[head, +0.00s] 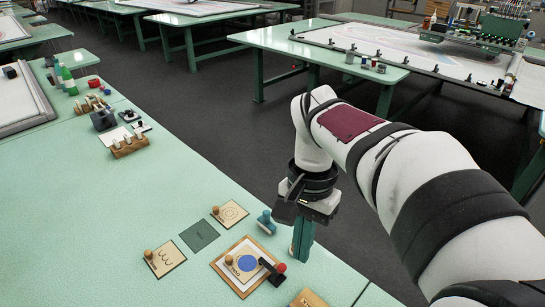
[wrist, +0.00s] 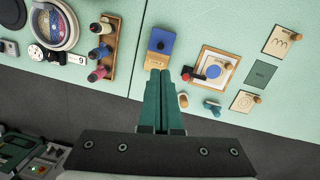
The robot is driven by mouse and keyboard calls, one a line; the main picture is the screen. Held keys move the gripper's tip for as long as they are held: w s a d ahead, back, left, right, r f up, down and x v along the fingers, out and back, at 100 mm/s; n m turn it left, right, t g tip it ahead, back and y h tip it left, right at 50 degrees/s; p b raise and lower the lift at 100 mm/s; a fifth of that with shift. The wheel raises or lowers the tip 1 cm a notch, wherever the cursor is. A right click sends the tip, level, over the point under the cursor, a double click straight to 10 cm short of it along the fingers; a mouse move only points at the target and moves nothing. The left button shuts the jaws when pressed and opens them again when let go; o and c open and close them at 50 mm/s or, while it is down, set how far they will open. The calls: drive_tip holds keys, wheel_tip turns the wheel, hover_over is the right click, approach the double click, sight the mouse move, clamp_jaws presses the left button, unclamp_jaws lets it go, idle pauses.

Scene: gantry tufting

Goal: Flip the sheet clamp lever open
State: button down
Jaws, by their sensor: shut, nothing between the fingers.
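The sheet clamp has a black lever (head: 268,269) with a red knob (head: 281,267), at the edge of a wood-framed board (head: 233,283). A white sheet with a blue disc (head: 247,262) lies on the board. In the wrist view the red knob (wrist: 186,76) is left of the blue disc (wrist: 213,72), and the lever looks low across the frame edge. I cannot tell its exact angle. My gripper (head: 301,252) has teal fingers pointing down, shut and empty, to the right of the board and apart from the clamp. The fingers (wrist: 163,75) also show in the wrist view.
A blue-handled stamp (head: 266,222) stands beside the board. Sample cards (head: 165,259) with wooden knobs and a dark green square (head: 199,235) lie around it. A wooden block with a blue pad (wrist: 161,43) is ahead of the fingertips.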

drive_tip(key=w+a+f+m+h, duration=0.1)
drive_tip(key=w+a+f, duration=0.2)
drive_tip(key=w, duration=0.5)
drive_tip(key=w+a+f+m, duration=0.2)
drive_tip(key=w+a+f, duration=0.2)
drive_tip(key=w, duration=0.5)
wheel_tip(320, 180, down, 2)
drive_tip(key=shift+a+g+h, duration=0.25)
drive_tip(key=shift+g+h, duration=0.15)
hover_over(275, 269)
drive_tip(key=f, duration=1)
drive_tip(key=shift+w+a+f, duration=0.25)
drive_tip(key=shift+w+f, duration=0.1)
drive_tip(key=shift+w, duration=0.05)
drive_tip(key=shift+s+d+f, duration=0.15)
drive_tip(key=shift+s+d, duration=0.1)
drive_tip(key=shift+s, duration=0.1)
